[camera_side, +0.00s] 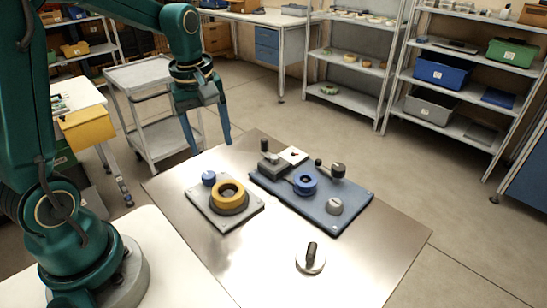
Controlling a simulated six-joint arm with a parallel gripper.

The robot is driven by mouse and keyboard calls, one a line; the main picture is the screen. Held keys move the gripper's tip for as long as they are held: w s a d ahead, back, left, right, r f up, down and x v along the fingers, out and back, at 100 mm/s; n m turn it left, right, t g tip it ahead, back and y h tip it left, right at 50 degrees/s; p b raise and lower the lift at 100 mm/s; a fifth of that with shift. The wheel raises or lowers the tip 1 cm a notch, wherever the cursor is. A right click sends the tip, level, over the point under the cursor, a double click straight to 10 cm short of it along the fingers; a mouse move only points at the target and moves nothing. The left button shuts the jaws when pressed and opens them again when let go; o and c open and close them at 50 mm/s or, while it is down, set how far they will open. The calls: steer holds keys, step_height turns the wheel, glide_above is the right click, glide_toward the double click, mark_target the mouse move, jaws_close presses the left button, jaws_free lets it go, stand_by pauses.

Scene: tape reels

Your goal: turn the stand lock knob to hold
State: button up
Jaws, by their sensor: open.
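My gripper (208,143) hangs from the arm above the far left side of the metal table, its two blue fingers apart and empty. It is clear of everything on the table. A light grey plate (201,208) holds a yellow reel (228,192) on a dark base, with a blue knob (208,178) at its far left corner. A blue base plate (318,213) carries a blue reel (305,183), a grey dial-like knob (335,206) and a black-topped knob (338,169). I cannot tell which knob is the stand lock, nor its setting.
A round metal disc with a dark upright handle (311,252) stands near the table's front. A dark block with a black post (264,147) and a pale block (293,156) sit at the blue plate's far end. The metal table (375,258) is bare at the right.

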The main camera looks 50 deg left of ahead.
steer(key=n+g, duration=0.1)
glide_above(208, 174)
step_height(208, 174, down, 4)
steer(key=shift+f, duration=2.4)
jaws_close()
